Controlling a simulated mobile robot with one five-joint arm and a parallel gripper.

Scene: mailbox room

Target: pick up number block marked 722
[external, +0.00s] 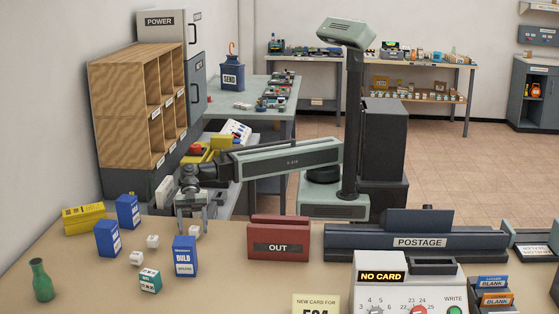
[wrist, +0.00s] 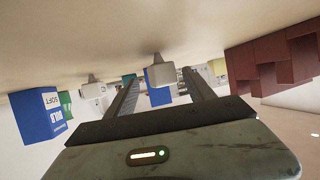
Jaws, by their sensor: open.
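My gripper (external: 191,226) is open, low over the near table at its back edge. Its two fingers (wrist: 160,80) reach forward in the wrist view. A small white block (external: 195,232) is at the fingertips; in the wrist view a white block (wrist: 161,74) shows between the fingers, with no finger seen pressing on it. Two more white blocks, one upper (external: 153,241) and one lower (external: 136,258), sit to the left among the boxes. Another white block (wrist: 93,90) shows left of the fingers in the wrist view. I cannot read 722 on any block.
The red OUT tray (external: 278,238) is close at the right.

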